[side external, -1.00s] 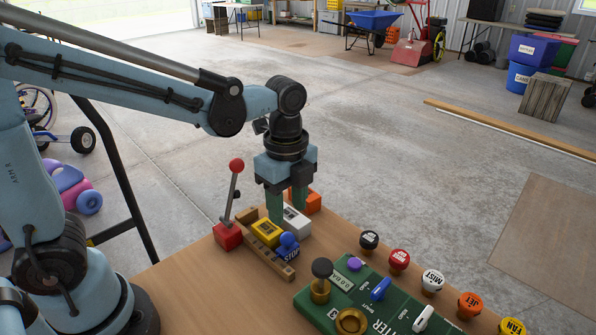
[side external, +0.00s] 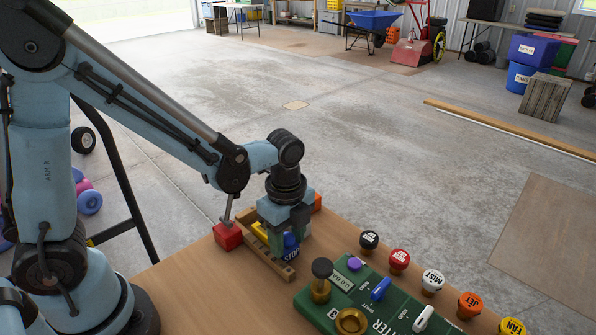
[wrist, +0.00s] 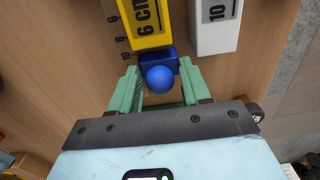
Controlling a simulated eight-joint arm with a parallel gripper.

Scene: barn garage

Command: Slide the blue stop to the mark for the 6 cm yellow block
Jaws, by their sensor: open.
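The blue stop (wrist: 158,78) has a round ball knob and sits at the near end of the yellow block (wrist: 152,22), which is labelled 6 cm. It lies close to the lowest printed mark, 10 (wrist: 122,56); the mark 6 (wrist: 115,18) is farther up beside the yellow block. My gripper (wrist: 162,88) is open, its green fingers on either side of the stop. I cannot tell whether they touch it. In the side external view my gripper (side external: 287,240) is low over the wooden rail (side external: 277,264), partly hiding the blue stop (side external: 291,243) and the blocks.
A white block (wrist: 213,25) labelled 10 lies right of the yellow block. An orange block (side external: 317,202) is behind my gripper. A red lever base (side external: 227,236) stands left of the rail. A green control panel (side external: 385,310) and several coloured knobs are to the right.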

